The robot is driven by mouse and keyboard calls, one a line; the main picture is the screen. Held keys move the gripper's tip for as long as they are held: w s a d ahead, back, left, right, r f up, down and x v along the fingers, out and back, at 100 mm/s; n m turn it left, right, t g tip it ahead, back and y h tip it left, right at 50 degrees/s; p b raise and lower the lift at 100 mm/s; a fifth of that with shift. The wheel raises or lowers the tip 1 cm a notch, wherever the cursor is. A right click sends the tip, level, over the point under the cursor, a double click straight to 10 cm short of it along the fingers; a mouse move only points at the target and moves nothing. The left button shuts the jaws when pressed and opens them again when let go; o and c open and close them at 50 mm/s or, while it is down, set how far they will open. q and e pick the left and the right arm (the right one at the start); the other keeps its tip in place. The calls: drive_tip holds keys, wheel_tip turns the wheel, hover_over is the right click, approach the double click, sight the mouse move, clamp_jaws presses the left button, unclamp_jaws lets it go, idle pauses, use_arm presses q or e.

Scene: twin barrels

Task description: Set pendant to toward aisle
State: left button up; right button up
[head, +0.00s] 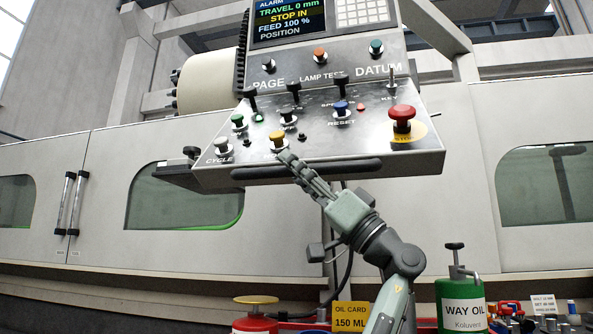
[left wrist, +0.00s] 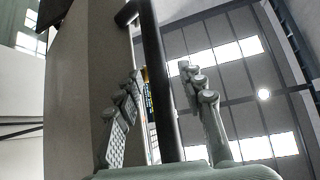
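The pendant (head: 372,146) is a grey metal control box with a screen (head: 288,20), knobs and coloured buttons, hanging in front of the machine. A dark handle bar (head: 350,168) runs along its front lower edge. My left gripper (head: 287,158) reaches up from below to the left part of this bar. In the left wrist view, the dark bar (left wrist: 158,100) passes between the two spread fingers of my left gripper (left wrist: 161,72), with a gap visible at the right finger. Whether the left finger touches the bar is unclear. My right gripper is in neither view.
A red stop button (head: 402,114) and a yellow button (head: 278,139) sit close above the handle. The machine's pale doors (head: 90,180) stand behind. Below are a green way-oil can (head: 463,310), a yellow oil card (head: 349,317) and a red container (head: 255,325).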

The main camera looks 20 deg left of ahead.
use_arm(q)
drive_tip(key=v, duration=1.2)
